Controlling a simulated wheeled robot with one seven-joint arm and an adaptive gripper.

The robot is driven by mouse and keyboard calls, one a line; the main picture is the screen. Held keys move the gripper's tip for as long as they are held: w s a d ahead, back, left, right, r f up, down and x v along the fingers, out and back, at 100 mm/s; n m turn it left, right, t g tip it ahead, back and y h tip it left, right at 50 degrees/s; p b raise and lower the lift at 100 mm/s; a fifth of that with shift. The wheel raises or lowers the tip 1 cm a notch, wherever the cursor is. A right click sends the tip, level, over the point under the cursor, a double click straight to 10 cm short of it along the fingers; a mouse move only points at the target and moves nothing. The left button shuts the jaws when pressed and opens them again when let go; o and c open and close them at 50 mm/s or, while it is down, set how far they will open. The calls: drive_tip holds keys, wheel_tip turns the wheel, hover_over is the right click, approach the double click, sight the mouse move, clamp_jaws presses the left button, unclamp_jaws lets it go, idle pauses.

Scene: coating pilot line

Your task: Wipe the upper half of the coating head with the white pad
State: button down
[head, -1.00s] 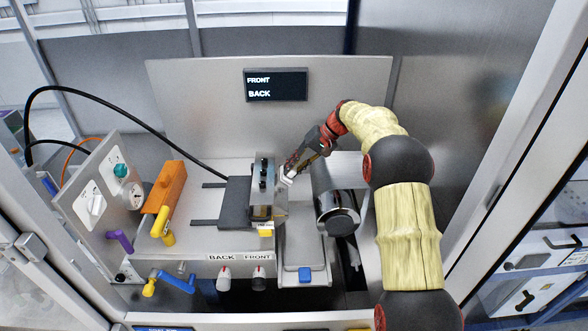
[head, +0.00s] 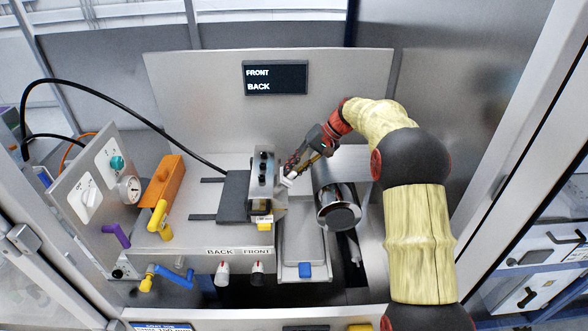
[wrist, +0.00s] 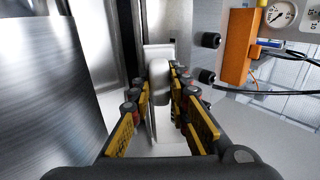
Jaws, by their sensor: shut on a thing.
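The coating head (head: 262,190) is an upright metal block with black knobs on top and a yellow tag low on its front. My gripper (head: 292,172) comes in from the upper right and is shut on the white pad (head: 287,182). The pad is at the right side of the coating head, near its upper part; contact is hard to tell. In the wrist view the pad (wrist: 159,78) shows between my fingertips (wrist: 160,97). The coating head's face (wrist: 193,62) is just right of it, with two black knobs. My fingers hide part of the pad.
A shiny roller (head: 338,200) stands close to the right of my gripper. A metal tray (head: 303,245) with a blue tab lies below. An orange block (head: 165,182) and a control panel (head: 97,185) are on the left. A FRONT/BACK display (head: 275,77) hangs behind.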

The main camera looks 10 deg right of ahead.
drive_tip(key=shift+p+v, duration=1.1)
drive_tip(key=shift+v, duration=1.7)
drive_tip(key=shift+r, duration=0.15)
drive_tip(key=p+v, duration=0.1)
drive_tip(key=v, duration=0.2)
